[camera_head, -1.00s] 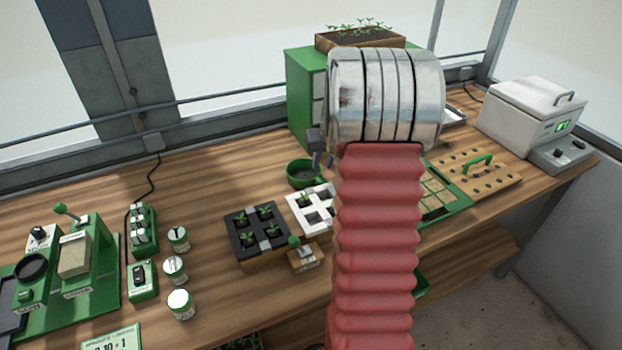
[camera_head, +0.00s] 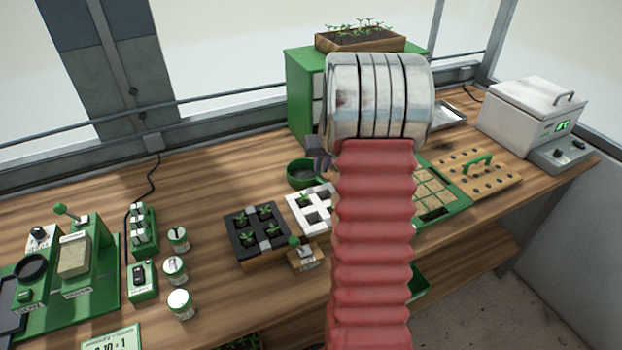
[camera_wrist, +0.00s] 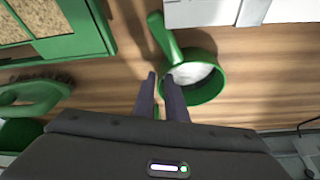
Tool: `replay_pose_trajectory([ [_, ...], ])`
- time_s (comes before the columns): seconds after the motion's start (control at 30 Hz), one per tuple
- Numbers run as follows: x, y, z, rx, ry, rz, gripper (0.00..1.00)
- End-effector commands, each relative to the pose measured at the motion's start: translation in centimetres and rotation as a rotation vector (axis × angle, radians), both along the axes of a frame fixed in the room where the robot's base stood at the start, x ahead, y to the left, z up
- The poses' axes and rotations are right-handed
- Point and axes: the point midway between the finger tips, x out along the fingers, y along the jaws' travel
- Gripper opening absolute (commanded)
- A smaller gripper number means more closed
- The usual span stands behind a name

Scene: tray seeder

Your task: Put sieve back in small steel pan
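A round green, deep-rimmed object with a pale inside, which looks like the sieve (camera_wrist: 208,91), lies on the wooden bench in the wrist view. Its handle points to the upper left. In the head view a green round rim (camera_head: 297,181) shows left of my arm, beside the white tray. My gripper (camera_wrist: 160,77) has two dark fingers with a narrow gap between them. Their tips are close to the sieve's left rim; I cannot tell whether they touch it. A shallow silvery tray (camera_head: 451,111), possibly the steel pan, is partly hidden behind my wrist.
A white cell tray (camera_head: 306,211) and a black seedling tray (camera_head: 240,228) stand left of my arm. A green tray with tan cells (camera_head: 455,206) and a pegged wooden board (camera_head: 501,178) lie right. A green cabinet (camera_head: 300,90) stands behind.

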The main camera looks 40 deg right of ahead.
Motion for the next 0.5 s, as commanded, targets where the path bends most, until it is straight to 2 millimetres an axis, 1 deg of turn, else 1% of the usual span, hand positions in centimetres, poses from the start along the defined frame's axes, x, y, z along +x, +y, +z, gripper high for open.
replay_pose_trajectory([
  [0.03, 0.00, 0.00, 0.00, 0.000, 0.000, 0.000, 0.08],
  [0.13, 0.00, 0.00, 0.01, 0.000, 0.000, 0.000, 0.01],
  [0.17, -0.01, -0.01, 0.01, 0.000, 0.000, 0.000, 0.00],
  [0.5, 0.00, -0.03, 0.04, 0.000, -0.001, 0.000, 0.00],
])
